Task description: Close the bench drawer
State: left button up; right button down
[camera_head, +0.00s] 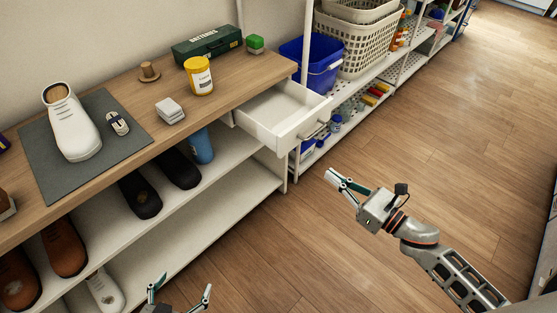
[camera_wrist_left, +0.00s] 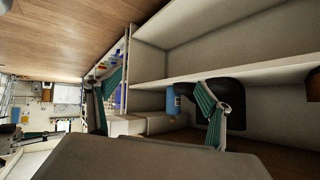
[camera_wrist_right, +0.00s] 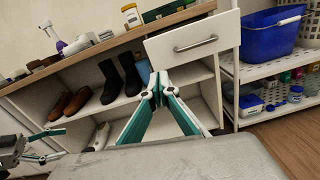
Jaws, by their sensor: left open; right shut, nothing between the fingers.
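The white bench drawer (camera_head: 287,117) is pulled out at the right end of the wooden-topped bench (camera_head: 232,88). Its inside looks empty. Its metal handle (camera_head: 319,129) is on the front panel; in the right wrist view the drawer front (camera_wrist_right: 225,32) and handle (camera_wrist_right: 195,44) face me. My right gripper (camera_head: 331,177) is shut and empty, in front of and below the drawer front, apart from it; its fingertips (camera_wrist_right: 158,84) show below the handle. My left gripper (camera_head: 182,291) is open and empty, low before the bench shelves; its spread fingers also show in the left wrist view (camera_wrist_left: 156,95).
Shoes, including dark boots (camera_head: 180,168), and a blue cylinder (camera_head: 202,146) stand on the shelf under the top. A yellow jar (camera_head: 199,76) stands on top near the drawer. A rack with a blue bucket (camera_head: 322,66) stands beyond the drawer. The floor (camera_head: 400,130) in front is clear.

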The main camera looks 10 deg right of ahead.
jog(key=n, duration=0.1)
send_near(286, 145)
jog(key=shift+n, duration=0.3)
jog(key=p+x, duration=0.1)
jog(key=x, duration=0.5)
jog(key=shift+w+a+r, duration=0.1)
jog(key=shift+w+a, duration=0.05)
jog(key=shift+a, duration=0.05)
pick_arm(q)
jog(key=shift+s+r, duration=0.3)
jog(key=shift+r, duration=0.15)
pick_arm(e)
jog(key=shift+w+a, duration=0.1)
jog(key=shift+w, duration=0.05)
pick_arm(q)
jog(key=shift+w, duration=0.15)
